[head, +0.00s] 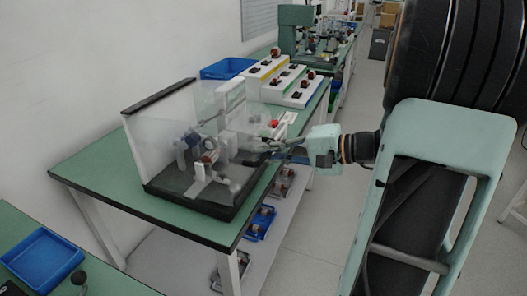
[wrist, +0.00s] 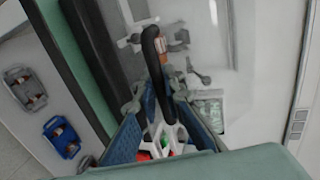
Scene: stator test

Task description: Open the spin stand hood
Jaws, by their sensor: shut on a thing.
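The spin stand has a dark base (head: 190,198) on the green-topped table, with a metal shaft assembly (head: 207,157) on it. Its hood has clear panels (head: 158,138). A dark bar (head: 158,95) runs along the top of the left panel. My gripper (head: 268,148) is at the right side of the stand. In the wrist view, the blue fingers of my gripper (wrist: 160,100) are closed around a black curved handle (wrist: 154,48). Clear panel and metal parts show behind it. How far the hood is raised is hard to tell.
The green table (head: 110,168) continues behind with a stepped white rack (head: 285,82) and a blue bin (head: 228,68). Blue trays (head: 260,222) with parts lie on the lower shelf. A blue tray (head: 42,256) is on the nearer table.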

